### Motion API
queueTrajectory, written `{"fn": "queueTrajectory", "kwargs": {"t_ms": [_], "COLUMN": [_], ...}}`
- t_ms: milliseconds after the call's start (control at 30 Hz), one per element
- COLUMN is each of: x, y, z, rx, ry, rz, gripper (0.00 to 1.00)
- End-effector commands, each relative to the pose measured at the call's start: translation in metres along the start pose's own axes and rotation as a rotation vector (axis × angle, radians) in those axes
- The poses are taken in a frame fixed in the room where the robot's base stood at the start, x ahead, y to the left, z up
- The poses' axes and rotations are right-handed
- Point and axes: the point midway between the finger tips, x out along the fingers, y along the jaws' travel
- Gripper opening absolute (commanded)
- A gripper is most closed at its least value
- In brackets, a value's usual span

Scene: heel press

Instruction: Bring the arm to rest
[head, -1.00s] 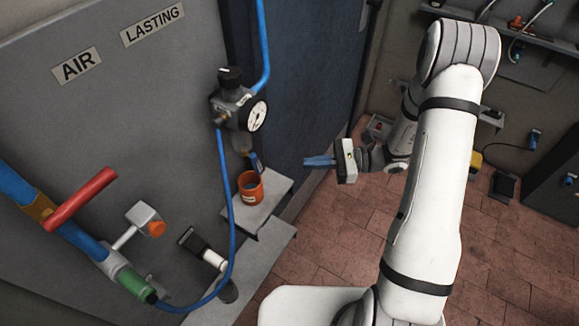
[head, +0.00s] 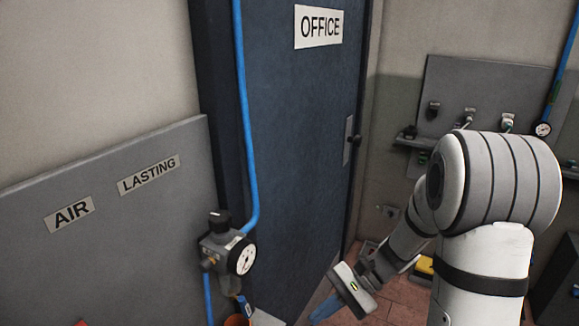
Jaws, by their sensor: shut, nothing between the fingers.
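My gripper (head: 326,308) shows low in the middle of the head view, at the end of my bent white arm. It has blue fingers and a pale body, and it points down and to the left. Its fingers are shut with nothing between them. It hangs in free air in front of the blue office door and touches nothing that I can see. My arm fills the lower right of the view; its base is out of frame.
A grey panel marked AIR and LASTING (head: 135,235) stands at left. A regulator with a gauge (head: 228,252) hangs on a blue hose (head: 246,120) beside the office door (head: 290,140). An orange cup (head: 237,321) barely shows below. A fittings board (head: 475,95) is at back right.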

Motion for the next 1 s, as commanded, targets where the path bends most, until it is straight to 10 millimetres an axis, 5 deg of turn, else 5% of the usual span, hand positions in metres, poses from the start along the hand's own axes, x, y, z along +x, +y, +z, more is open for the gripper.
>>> {"fn": "queueTrajectory", "kwargs": {"t_ms": [533, 1000], "x": [-0.056, -0.092], "y": [0.067, 0.082], "z": [0.076, 0.102], "rx": [-0.587, -0.845], "ry": [0.670, 0.985], "rz": [0.475, 0.650], "gripper": [0.00, 0.00]}}
